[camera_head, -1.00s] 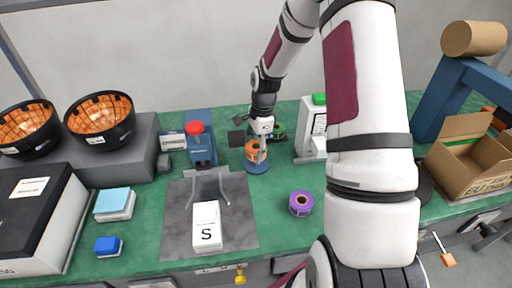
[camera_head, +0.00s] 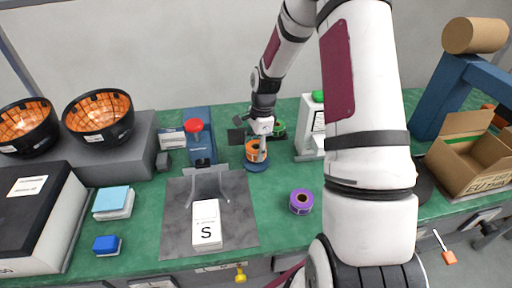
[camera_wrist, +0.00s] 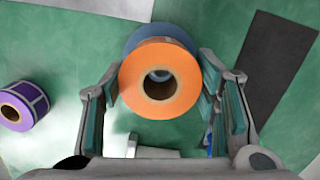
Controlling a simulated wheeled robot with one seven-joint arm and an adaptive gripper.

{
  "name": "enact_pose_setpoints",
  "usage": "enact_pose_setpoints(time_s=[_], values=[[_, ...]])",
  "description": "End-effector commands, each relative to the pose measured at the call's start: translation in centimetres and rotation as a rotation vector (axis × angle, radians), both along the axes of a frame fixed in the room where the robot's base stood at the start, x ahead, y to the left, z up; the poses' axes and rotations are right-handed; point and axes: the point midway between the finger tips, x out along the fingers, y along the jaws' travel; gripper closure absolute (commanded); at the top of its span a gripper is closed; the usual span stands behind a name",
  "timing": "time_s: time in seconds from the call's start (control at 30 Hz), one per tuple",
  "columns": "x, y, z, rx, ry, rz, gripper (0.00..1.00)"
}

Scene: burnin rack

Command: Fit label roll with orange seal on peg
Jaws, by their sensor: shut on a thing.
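The label roll with the orange seal (camera_head: 256,151) is between the fingers of my gripper (camera_head: 262,134), over a round blue base (camera_head: 257,167). In the wrist view, my gripper (camera_wrist: 160,82) is shut on the roll (camera_wrist: 134,80), one finger on each side. The orange face and brown core point toward the camera. The blue base (camera_wrist: 157,31) shows past the roll's upper edge. A small pale shape shows inside the core hole, perhaps the peg's tip. I cannot tell how far the roll is down on the peg.
A purple label roll (camera_head: 301,202) lies to the right of a grey mat (camera_head: 178,235) with a white box (camera_head: 207,227). A blue device with a red knob (camera_head: 200,150) stands left of the gripper. A white device with a green top (camera_head: 308,128) stands close on the right.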

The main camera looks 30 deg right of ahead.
Motion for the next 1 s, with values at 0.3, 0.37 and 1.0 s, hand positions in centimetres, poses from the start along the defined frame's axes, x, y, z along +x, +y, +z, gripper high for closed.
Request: enact_pose_setpoints(time_s=[0.3, 0.37, 1.0], values=[[0.0, 0.0, -0.8, 0.000, 0.001, 0.001, 0.74], [0.0, 0.0, -1.0, 0.000, 0.001, 0.000, 0.74], [0.0, 0.0, -1.5, 0.000, 0.000, 0.000, 0.74]])
